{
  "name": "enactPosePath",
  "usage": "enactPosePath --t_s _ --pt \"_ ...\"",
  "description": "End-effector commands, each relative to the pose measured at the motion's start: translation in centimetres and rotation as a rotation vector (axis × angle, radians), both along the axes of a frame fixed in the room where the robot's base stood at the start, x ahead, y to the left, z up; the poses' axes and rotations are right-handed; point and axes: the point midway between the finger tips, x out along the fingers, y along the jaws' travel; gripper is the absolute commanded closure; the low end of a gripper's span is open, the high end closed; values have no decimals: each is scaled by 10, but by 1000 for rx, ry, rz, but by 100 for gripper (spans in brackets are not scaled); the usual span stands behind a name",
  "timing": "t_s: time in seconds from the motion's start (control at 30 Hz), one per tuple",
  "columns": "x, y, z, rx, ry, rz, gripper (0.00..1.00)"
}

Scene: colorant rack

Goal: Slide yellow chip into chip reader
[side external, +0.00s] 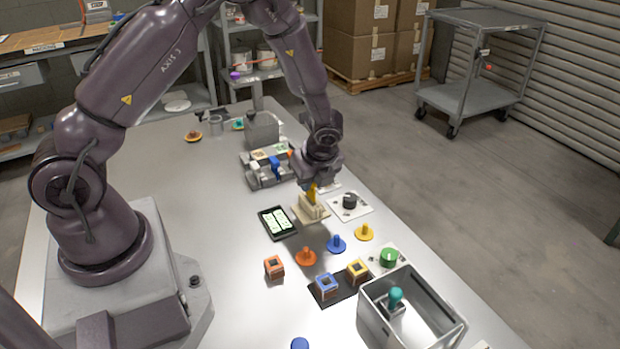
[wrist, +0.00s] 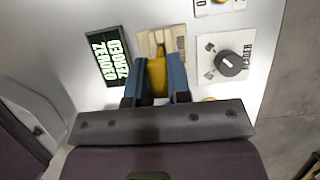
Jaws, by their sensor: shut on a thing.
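The yellow chip (wrist: 158,76) is between the two blue-grey fingers of my gripper (wrist: 157,90) in the wrist view. My gripper (side external: 313,184) is shut on it, and the chip also shows as a yellow piece (side external: 311,194) below the fingers in the side view. The beige chip reader (side external: 311,210) stands on the table directly under the chip; it also shows in the wrist view (wrist: 150,46). The chip's lower end is at the top of the reader. I cannot tell how deep it sits in the slot.
A black display (side external: 277,222) lies left of the reader; a dark knob on a white plate (side external: 350,204) is to the right. Orange (side external: 306,257), blue (side external: 336,243) and yellow (side external: 364,232) pegged discs are in front. A grey bin (side external: 373,318) stands at the front right.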

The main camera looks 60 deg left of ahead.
Motion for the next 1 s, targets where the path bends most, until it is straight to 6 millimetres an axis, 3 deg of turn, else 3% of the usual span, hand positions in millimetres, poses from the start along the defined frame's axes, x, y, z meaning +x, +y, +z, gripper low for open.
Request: enactPosePath --t_s 1.0 --pt "0 0 -16 0 1 0 100"
